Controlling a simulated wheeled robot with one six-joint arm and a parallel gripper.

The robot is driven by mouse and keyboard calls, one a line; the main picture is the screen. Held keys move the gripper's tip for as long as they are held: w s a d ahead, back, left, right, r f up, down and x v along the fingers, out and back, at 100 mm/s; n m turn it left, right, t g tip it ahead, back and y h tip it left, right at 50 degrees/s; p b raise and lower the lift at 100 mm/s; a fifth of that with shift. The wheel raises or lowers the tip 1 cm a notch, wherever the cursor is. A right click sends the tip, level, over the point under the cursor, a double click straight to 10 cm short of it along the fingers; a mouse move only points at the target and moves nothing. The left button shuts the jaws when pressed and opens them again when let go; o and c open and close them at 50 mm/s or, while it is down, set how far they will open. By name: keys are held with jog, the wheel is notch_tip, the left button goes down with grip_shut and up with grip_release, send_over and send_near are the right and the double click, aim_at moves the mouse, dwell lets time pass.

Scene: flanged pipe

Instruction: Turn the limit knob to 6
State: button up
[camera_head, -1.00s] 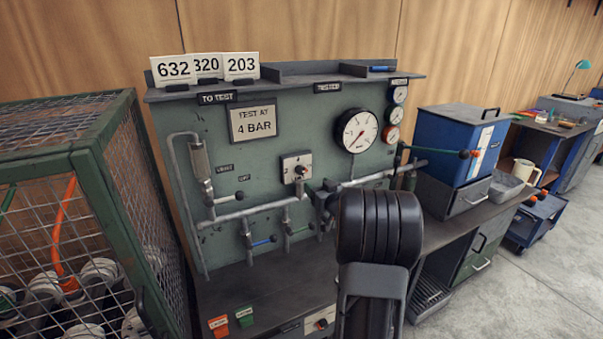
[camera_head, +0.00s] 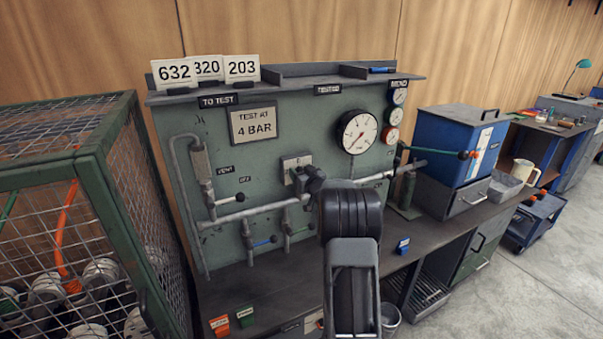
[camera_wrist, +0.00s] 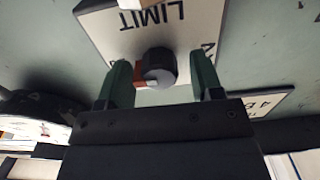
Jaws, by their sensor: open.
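The limit knob (camera_wrist: 159,67) is a dark round knob with a pale spot and an orange-red part beside it. It sits on a white plate (camera_wrist: 190,28) lettered LIMIT, upside down in the wrist view. The numbers on the plate are mostly cut off or covered, so the knob's setting cannot be read. My gripper (camera_wrist: 159,62) is open, with one green finger on each side of the knob and visible gaps between. In the head view my gripper (camera_head: 308,178) is in front of the plate (camera_head: 289,161) and hides the knob.
The green panel (camera_head: 275,125) carries a sign (camera_head: 253,124) reading TEST AT 4 BAR, a large gauge (camera_head: 358,132) and grey pipes (camera_head: 245,214) close below the plate. A mesh cage (camera_head: 110,180) stands at left. A blue box (camera_head: 460,145) stands at right.

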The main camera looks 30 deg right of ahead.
jog(key=c, duration=0.9)
jog(key=shift+f+b, duration=0.1)
jog(key=shift+b, duration=0.2)
jog(key=n+b, duration=0.3)
jog(key=shift+f, duration=0.2)
jog(key=n+b, duration=0.5)
jog(key=shift+a+n, duration=0.15)
jog(key=shift+n, duration=0.15)
jog(key=n+b, duration=0.4)
jog(key=n, duration=0.1)
jog(key=shift+n+b, duration=1.2)
jog(key=shift+n, duration=0.8)
jog(key=shift+r, duration=0.1)
